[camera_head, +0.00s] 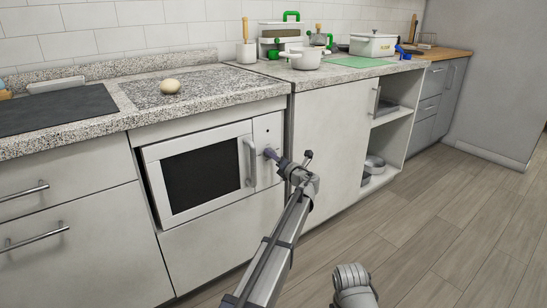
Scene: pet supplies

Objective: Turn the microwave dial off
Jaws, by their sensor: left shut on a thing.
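A white microwave (197,170) with a dark window is built in under the granite counter. Its door looks closed, with a vertical handle (251,161) at the right. The control panel (267,133) is right of the handle. My left gripper (271,154) reaches the panel and is shut on the microwave dial there. The gripper hides the dial, so its setting cannot be told. Part of my right arm shows at the bottom; its gripper is not in view.
A round pale object (170,86) lies on the counter above. A white pot (306,58), a green mat (356,62) and a white bin (373,45) stand farther right. Open shelves (392,133) are right of the microwave. The wooden floor (440,220) is clear.

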